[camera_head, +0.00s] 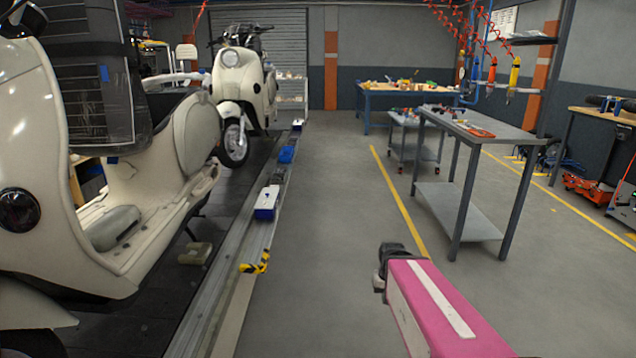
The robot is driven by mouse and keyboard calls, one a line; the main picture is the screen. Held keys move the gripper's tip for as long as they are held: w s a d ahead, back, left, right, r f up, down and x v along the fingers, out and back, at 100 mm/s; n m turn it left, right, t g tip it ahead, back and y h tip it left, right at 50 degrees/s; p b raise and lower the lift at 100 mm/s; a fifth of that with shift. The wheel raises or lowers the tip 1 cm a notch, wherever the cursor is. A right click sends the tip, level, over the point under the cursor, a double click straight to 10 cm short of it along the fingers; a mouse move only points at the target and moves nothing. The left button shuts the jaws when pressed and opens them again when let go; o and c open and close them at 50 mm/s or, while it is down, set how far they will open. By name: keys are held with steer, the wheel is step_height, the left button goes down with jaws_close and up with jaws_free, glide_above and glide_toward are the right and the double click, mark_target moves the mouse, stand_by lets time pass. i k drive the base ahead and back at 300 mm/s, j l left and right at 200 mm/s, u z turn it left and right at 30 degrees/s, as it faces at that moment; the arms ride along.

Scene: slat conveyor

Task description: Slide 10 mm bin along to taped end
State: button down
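Several small bins sit in a row on a narrow metal rail (236,235) beside the slat conveyor. The nearest is a blue bin with a white top (266,202). Farther back are a blue bin (287,154) and a small white bin (298,124). No size label is readable, so I cannot tell which is the 10 mm bin. Yellow and black tape (255,264) marks the rail's near part, a short gap in front of the nearest bin. My gripper (386,268), dark at the end of my pink arm, is over the floor, right of the rail and apart from the bins. Its fingers are not clear.
A cream scooter (150,180) stands large at the left, with another scooter (238,90) behind on the dark conveyor. A grey metal table (478,122) stands at the right and a wooden bench (400,90) at the back. The floor between rail and table is clear.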

mark_target(260, 213)
steer(key=i, duration=1.75)
steer(key=i+u, duration=0.2)
steer(key=i, duration=0.35)
steer(key=i+l+u, duration=0.2)
steer(key=i, duration=0.35)
steer(key=i+l+u, duration=0.2)
steer(key=i, duration=0.35)
steer(key=i+l+u, duration=0.2)
steer(key=i+l, duration=0.2)
steer(key=i, duration=0.1)
